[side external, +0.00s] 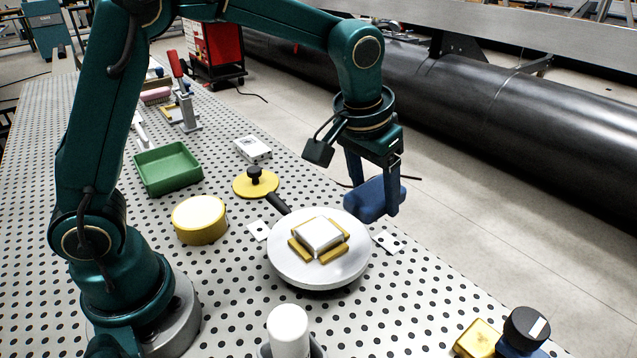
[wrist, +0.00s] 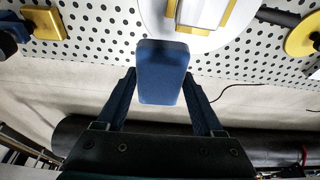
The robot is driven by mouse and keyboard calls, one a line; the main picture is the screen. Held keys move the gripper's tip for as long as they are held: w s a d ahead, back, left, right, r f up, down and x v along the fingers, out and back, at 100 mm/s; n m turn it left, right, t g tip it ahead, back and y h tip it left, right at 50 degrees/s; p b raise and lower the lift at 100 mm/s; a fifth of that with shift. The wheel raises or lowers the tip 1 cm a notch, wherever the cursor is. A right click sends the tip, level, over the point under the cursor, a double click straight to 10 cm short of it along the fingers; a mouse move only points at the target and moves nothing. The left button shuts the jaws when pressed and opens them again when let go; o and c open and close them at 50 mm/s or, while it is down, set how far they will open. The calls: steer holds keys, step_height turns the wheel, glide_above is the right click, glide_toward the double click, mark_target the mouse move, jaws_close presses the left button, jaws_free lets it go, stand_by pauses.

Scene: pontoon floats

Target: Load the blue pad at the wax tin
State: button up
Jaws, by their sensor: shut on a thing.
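My gripper (side external: 372,190) is shut on the blue pad (side external: 366,203) and holds it in the air beyond the far right edge of the round plate. In the wrist view the blue pad (wrist: 162,75) sits between the two fingers (wrist: 160,95). A round yellow tin (side external: 199,221), which looks like the wax tin, stands on the perforated table left of the plate, well away from my gripper.
The round silver plate (side external: 289,272) bears a white block (side external: 319,235) between yellow holders. A yellow disc with a black knob (side external: 245,186), a green tray (side external: 167,167) and a white box (side external: 253,149) lie farther back.

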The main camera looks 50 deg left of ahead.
steer(key=shift+s+f+n, duration=0.1)
steer(key=shift+n, duration=0.4)
steer(key=s+a+n, duration=0.1)
steer(key=n, duration=0.1)
steer(key=s+a+n+y, duration=0.1)
steer(key=a+n, duration=0.1)
steer(key=s+a+f+n+y, duration=0.1)
steer(key=a+n, duration=0.1)
steer(key=n, duration=0.1)
steer(key=shift+s+a+g, duration=0.1)
steer(key=shift+g, duration=0.3)
steer(key=s+a+n+g+y, duration=0.1)
steer(key=s+a+n+g, duration=0.1)
steer(key=s+a+n, duration=0.5)
steer(key=n+g+h, duration=0.1)
steer(key=n+g, duration=0.2)
steer(key=n, duration=0.9)
glide_above(196, 211)
steer(key=shift+w+d+f, duration=0.15)
steer(key=shift+f, duration=1.15)
steer(key=shift+w+d+f, duration=0.15)
steer(key=shift+f, duration=1.1)
steer(key=shift+f, duration=0.6)
steer(key=shift+r, duration=0.1)
step_height(196, 211, up, 7)
steer(key=shift+m, duration=0.3)
